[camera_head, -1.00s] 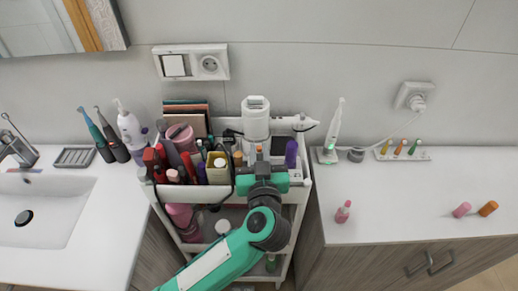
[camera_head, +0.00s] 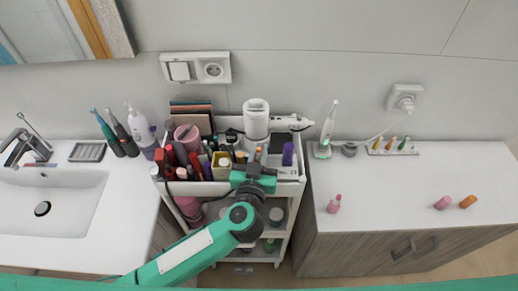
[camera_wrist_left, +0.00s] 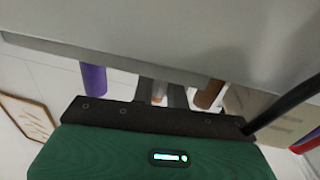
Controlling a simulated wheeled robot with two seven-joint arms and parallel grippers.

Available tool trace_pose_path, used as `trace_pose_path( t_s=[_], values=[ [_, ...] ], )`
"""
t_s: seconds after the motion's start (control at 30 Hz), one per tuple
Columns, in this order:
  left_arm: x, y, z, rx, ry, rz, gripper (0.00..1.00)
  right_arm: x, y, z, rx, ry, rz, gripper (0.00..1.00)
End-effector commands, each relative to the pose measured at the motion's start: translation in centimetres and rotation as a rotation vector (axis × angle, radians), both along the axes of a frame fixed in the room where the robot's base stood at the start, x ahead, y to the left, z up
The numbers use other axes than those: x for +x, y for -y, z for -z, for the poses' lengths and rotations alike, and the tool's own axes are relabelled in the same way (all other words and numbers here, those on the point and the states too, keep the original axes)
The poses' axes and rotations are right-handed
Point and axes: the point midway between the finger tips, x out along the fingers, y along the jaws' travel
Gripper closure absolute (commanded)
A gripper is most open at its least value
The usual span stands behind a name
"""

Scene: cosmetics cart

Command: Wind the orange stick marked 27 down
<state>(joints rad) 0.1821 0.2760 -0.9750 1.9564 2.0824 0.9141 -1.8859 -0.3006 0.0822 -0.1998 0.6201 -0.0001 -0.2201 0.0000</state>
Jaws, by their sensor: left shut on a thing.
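My left gripper (camera_head: 257,163) is over the front right part of the cart's top tray. It is shut on a slim, light stick with an orange tip (camera_head: 258,150), which stands up between the fingers. In the left wrist view the stick (camera_wrist_left: 158,92) shows between the dark fingers (camera_wrist_left: 160,95), whitish with an orange-pink end. The fingers hide much of it, and no number can be read. Another orange stick (camera_head: 468,201) lies on the right counter beside a pink one (camera_head: 443,203). My right gripper is not in view.
The white cart (camera_head: 285,187) is crowded left of the gripper with bottles, tubes and a tan box (camera_head: 221,172). A purple tube (camera_head: 288,154) and a white hair dryer (camera_head: 256,121) are close by. The right counter (camera_head: 390,180) is mostly clear.

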Motion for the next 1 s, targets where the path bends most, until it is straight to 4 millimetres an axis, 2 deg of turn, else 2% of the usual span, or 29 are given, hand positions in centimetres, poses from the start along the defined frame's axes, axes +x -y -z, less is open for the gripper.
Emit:
trace_pose_path(
  t_s=[0.17, 0.2, 0.3, 0.57, 0.67, 0.77, 1.0],
  values=[
    [0.0, 0.0, 0.0, 0.0, 0.0, -0.001, 1.0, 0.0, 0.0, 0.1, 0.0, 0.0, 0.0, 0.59],
    [0.0, 0.0, 0.0, 0.0, 0.0, -0.001, 0.79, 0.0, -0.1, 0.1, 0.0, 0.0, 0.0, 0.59],
    [0.0, 0.0, 0.0, 0.0, 0.0, -0.001, 0.64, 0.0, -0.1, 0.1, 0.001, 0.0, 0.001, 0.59],
    [-0.1, 0.0, 0.0, 0.0, 0.0, -0.001, 0.64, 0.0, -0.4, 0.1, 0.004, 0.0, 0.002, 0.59],
    [-0.7, -0.1, 0.1, 0.0, 0.0, -0.001, 0.64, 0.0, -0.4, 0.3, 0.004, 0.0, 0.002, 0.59],
    [-2.1, -0.3, 0.3, -0.001, -0.002, 0.001, 0.64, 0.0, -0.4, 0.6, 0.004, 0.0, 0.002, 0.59],
    [-7.5, -1.2, 0.4, -0.001, -0.003, 0.001, 0.64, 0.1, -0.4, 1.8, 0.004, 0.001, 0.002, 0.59]
  ],
)
